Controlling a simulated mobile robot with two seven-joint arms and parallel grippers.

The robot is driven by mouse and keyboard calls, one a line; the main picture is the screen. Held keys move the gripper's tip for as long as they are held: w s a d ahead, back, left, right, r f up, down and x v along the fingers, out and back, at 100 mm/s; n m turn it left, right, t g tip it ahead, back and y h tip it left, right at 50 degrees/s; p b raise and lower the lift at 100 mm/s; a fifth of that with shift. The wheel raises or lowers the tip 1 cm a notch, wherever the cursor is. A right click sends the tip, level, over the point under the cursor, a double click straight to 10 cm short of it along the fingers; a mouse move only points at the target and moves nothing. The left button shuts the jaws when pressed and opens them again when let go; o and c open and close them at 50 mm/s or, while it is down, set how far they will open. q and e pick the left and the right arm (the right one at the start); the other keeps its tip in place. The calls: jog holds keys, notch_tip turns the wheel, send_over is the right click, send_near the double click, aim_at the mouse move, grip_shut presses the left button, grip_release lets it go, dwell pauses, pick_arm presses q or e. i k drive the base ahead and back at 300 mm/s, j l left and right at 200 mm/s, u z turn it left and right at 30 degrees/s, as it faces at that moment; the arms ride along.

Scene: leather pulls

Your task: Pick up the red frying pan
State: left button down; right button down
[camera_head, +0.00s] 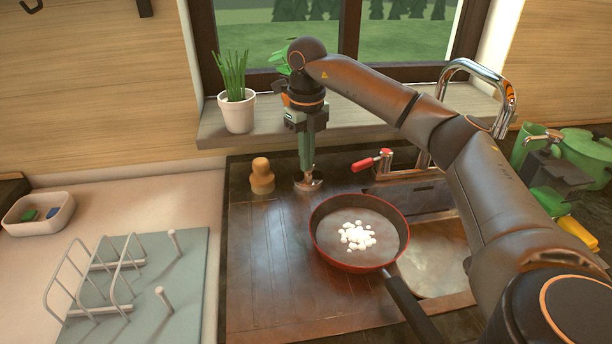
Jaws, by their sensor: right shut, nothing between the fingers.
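The red frying pan (330,248) sits at the sink's left edge, partly on the drainboard and partly over the basin side. It has a red rim, a grey inside and several white lumps (357,236) in it. Its dark handle (412,308) points toward the lower right. My right gripper (307,183) points down behind the pan, apart from it, at the back of the drainboard. It is shut with nothing in it. My right arm crosses the right side of the view. My left gripper is not in view.
A wooden knob-like object (261,176) stands just left of my right gripper. A chrome faucet (508,95) and a red-handled tap (364,164) are behind the sink. A dish rack (190,290) is at left. A potted plant (238,115) stands on the sill. The drainboard's front left is clear.

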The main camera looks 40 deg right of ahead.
aim_at(354, 233)
jog(key=k+j, duration=0.8)
jog(key=j, duration=0.1)
